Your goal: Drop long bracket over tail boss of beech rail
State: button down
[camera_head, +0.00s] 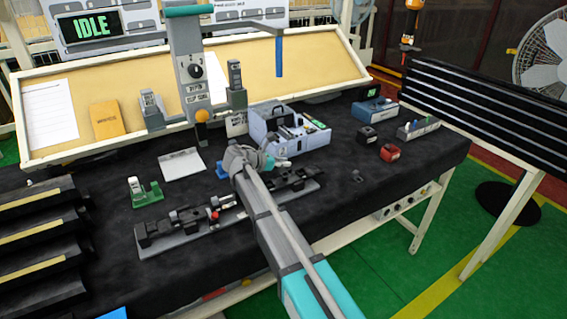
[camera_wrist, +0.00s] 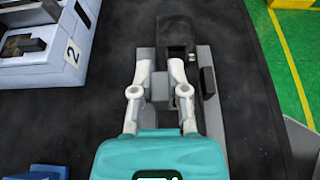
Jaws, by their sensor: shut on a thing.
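My gripper (camera_head: 262,160) is low over the right half of a long fixture. In the wrist view its pale fingers (camera_wrist: 159,62) are shut on a small grey piece (camera_wrist: 160,86), apparently the long bracket, mostly hidden between them. The fixture is a long grey base plate (camera_head: 185,243) carrying black blocks, and it also shows in the wrist view (camera_wrist: 210,120). A black block (camera_wrist: 174,32) stands just beyond the fingertips. No beech-coloured rail shows clearly, and I cannot make out the tail boss. I cannot tell whether the held piece touches the fixture.
A pale blue-grey numbered bin (camera_head: 262,122) stands behind the gripper, at upper left in the wrist view (camera_wrist: 82,52). A green and white holder (camera_head: 146,193) stands left. Red (camera_head: 391,152) and black (camera_head: 366,137) boxes stand right. The black mat is clear at front right.

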jog(key=shift+f+b, duration=1)
jog(key=shift+f, duration=0.1)
jog(key=c, duration=0.6)
grip_release()
jog(key=shift+o, duration=0.2)
jog(key=shift+r, duration=0.1)
notch_tip(320, 180, up, 8)
jog(key=p, duration=0.8)
jog(key=shift+r+p, duration=0.25)
jog(key=shift+p, duration=0.1)
jog(key=shift+d, duration=0.1)
